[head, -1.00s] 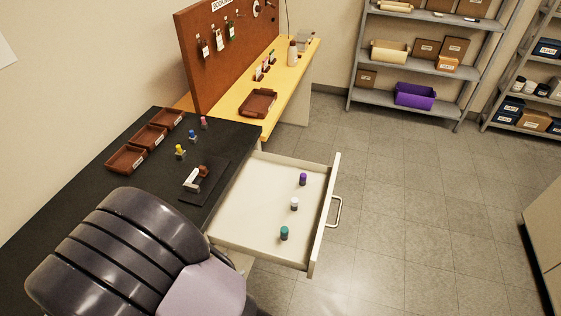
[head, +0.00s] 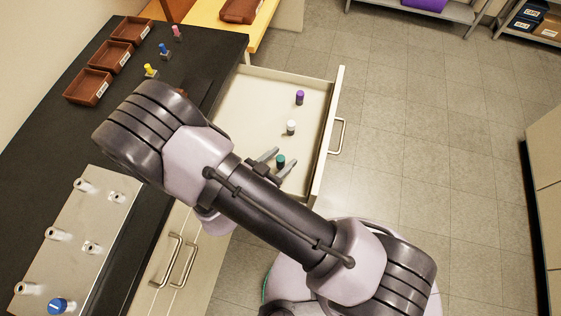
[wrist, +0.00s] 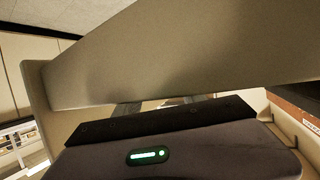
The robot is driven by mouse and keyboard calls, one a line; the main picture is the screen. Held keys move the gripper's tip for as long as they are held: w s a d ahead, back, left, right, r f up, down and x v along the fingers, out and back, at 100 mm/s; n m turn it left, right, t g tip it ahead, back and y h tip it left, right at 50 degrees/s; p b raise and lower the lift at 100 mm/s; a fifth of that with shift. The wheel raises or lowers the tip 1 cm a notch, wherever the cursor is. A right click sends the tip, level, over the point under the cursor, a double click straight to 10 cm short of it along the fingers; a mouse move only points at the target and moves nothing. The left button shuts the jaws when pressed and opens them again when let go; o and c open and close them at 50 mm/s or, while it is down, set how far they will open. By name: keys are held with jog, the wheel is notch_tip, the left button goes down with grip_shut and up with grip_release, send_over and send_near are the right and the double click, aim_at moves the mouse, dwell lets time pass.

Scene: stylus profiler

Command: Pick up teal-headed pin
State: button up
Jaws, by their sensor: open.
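The teal-headed pin (head: 280,161) stands upright in the open drawer (head: 245,112), toward its near end. My gripper (head: 277,163) is open over the drawer, and in the head view its two fingers lie on either side of the teal pin. I cannot tell from this angle how high the fingertips are relative to the pin's head. In the wrist view the gripper body (wrist: 180,150) fills the lower part, a large pale panel covers the middle, and the pin is hidden.
A white pin (head: 291,127) and a purple pin (head: 299,97) stand farther back in the drawer. The drawer's front wall with its handle (head: 338,136) is close on the right. A metal plate with fittings (head: 75,240) lies on the black worktop. Brown trays (head: 88,86) sit behind.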

aim_at(283, 156)
jog(key=x, duration=0.3)
jog(key=shift+w+b, duration=0.1)
jog(key=shift+b, duration=0.2)
grip_shut()
jog(key=shift+r, duration=0.1)
notch_tip(283, 156, up, 10)
jog(key=p, duration=0.4)
jog(key=shift+p, duration=0.4)
jog(key=c, duration=1)
grip_release()
grip_shut()
